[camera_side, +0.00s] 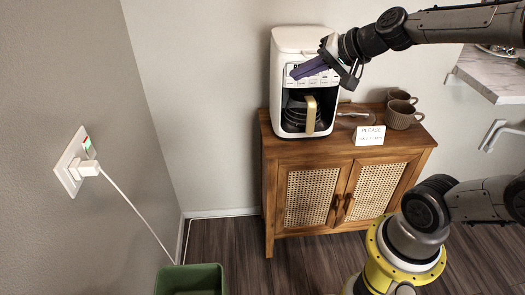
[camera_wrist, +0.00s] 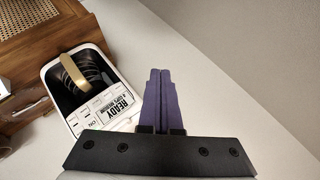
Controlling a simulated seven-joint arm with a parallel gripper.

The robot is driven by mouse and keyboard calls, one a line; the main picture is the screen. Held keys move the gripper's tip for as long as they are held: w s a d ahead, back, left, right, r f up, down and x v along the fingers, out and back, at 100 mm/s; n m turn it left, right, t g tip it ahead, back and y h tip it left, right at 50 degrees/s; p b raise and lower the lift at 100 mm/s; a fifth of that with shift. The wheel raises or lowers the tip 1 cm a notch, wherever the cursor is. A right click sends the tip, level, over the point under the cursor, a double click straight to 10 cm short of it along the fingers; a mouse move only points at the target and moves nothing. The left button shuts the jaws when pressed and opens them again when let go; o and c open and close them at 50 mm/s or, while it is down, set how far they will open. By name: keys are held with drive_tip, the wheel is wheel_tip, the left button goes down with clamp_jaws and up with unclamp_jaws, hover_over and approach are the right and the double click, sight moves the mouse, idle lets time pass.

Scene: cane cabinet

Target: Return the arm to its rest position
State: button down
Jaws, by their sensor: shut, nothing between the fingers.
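My gripper (camera_side: 309,68) has purple fingers and is shut, with nothing between them. In the side view it is raised in front of the upper part of the white coffee maker (camera_side: 302,38), pointing left. I cannot tell whether it touches the machine. In the wrist view the closed fingers (camera_wrist: 160,76) point up the picture, to the right of the coffee maker (camera_wrist: 75,72), over bare wall. The coffee maker's panel reads "READY" in the wrist view. Its carafe (camera_side: 300,112), with a gold handle, sits inside the machine.
The coffee maker stands on a wooden cane cabinet (camera_side: 345,165) with its doors shut. Brown mugs (camera_side: 400,115) and a white sign (camera_side: 369,135) are to its right. A shelf (camera_side: 490,75) juts in at right. A green bin (camera_side: 190,280) stands below the wall outlet (camera_side: 75,165).

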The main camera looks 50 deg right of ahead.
drive_tip(key=s+a+n+g+y, duration=0.2)
drive_tip(key=s+a+n, duration=0.6)
drive_tip(key=s+a, duration=0.2)
drive_tip(key=s+d+f+n+g+h, duration=0.2)
drive_tip(key=s+f, duration=0.3)
drive_tip(key=s, duration=0.3)
drive_tip(key=shift+s+d+f+n+g, duration=0.25)
drive_tip(key=shift+d+n+g, duration=0.25)
drive_tip(key=shift+d+n, duration=0.35)
drive_tip(key=shift+r, duration=0.1)
